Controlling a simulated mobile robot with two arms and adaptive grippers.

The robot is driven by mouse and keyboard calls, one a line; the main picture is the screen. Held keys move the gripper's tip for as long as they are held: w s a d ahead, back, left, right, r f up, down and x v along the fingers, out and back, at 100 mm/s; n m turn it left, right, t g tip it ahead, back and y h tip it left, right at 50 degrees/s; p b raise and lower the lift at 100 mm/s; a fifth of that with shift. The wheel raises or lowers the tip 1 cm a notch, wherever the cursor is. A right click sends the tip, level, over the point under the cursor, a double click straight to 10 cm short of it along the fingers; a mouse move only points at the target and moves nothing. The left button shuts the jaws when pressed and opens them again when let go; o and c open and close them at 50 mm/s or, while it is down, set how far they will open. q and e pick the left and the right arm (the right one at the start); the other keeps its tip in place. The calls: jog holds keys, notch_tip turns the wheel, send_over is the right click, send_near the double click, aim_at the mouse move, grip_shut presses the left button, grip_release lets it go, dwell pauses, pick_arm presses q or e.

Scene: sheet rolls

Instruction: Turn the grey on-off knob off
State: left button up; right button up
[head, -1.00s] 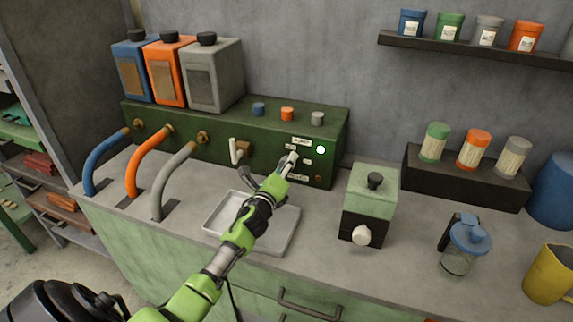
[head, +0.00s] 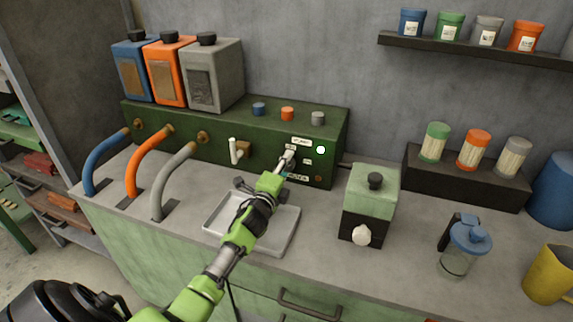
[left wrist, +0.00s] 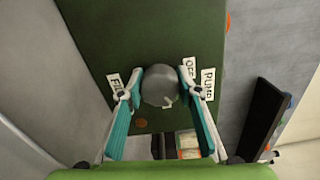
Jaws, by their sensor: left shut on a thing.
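The round grey knob (left wrist: 158,86) sits on the front of the dark green machine (head: 215,152). In the left wrist view it lies between the two fingers of my left gripper (left wrist: 161,82), which is shut on it. A small pale mark shows at the knob's lower edge. White labels, among them OFF (left wrist: 188,68) and PUMP (left wrist: 208,84), stand around it. In the head view my left gripper (head: 286,159) reaches the panel and mostly hides the knob. A pale round lamp (head: 320,150) is lit to its right. My right gripper is not in view.
A white tray (head: 281,240) lies under my left arm. A white lever (head: 233,149) is left of the knob. A green-and-black box (head: 371,190) and a blue-lidded jar (head: 458,262) stand to the right. Three hoses, including the grey hose (head: 163,190), are at left.

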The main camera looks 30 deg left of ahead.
pick_arm(q)
jog(key=n, duration=0.5)
jog(key=shift+n+p, duration=0.3)
jog(key=shift+p, duration=0.05)
jog(key=n+p, duration=0.1)
jog(key=n, duration=0.5)
jog(key=shift+f, duration=0.1)
jog(key=o, duration=1.1)
jog(key=shift+s, duration=0.1)
jog(key=v, duration=0.7)
jog(key=shift+s, duration=0.15)
